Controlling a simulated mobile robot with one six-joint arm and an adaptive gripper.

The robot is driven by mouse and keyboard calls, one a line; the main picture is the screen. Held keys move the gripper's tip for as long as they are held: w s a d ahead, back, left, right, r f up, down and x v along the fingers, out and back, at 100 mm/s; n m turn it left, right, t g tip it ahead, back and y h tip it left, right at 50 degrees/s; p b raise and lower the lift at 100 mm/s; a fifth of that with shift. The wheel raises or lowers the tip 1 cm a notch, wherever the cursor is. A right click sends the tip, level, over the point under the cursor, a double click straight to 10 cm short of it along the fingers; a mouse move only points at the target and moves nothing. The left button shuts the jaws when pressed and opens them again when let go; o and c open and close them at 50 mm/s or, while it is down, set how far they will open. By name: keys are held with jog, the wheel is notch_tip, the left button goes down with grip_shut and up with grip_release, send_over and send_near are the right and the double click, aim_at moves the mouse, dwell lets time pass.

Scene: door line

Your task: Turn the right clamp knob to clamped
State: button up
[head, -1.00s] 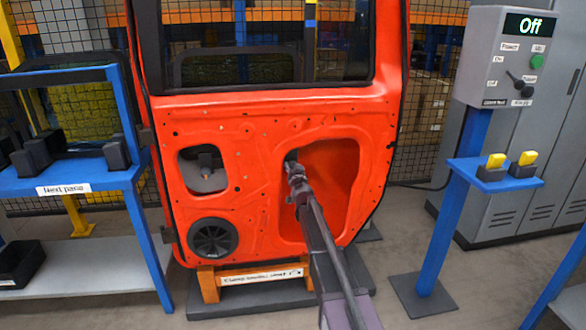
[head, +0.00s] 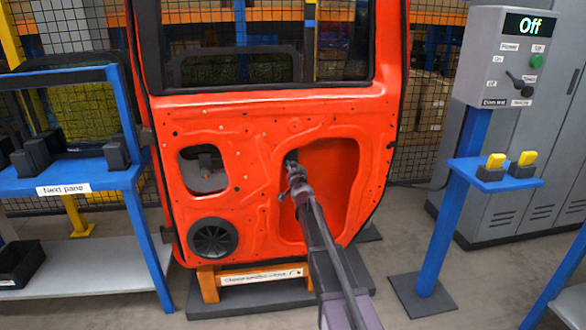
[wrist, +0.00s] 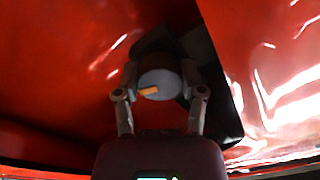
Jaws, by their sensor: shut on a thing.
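The orange-red door (head: 255,150) stands upright in the head view, with a large opening in its lower right. My arm reaches into this opening, and my gripper (head: 292,162) is at its upper left edge. In the wrist view my gripper (wrist: 160,92) is shut on a round grey knob (wrist: 160,80), one finger on each side. The knob has an orange mark on its face, tilted slightly from level. A dark bracket (wrist: 215,80) sits behind and to the right of it. In the head view the knob is hidden by my gripper and arm.
Red door metal (wrist: 60,80) surrounds my gripper closely in the wrist view. A control box (head: 510,60) reading "Off" stands on a blue post at right. A blue rack (head: 70,178) stands at left.

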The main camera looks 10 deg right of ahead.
jog(key=m, duration=0.7)
jog(key=shift+w, duration=0.1)
jog(key=m, duration=0.7)
dwell(0.4)
jog(key=o, duration=1.1)
jog(key=shift+o, duration=0.2)
jog(key=s, duration=1.2)
jog(key=shift+s, duration=0.1)
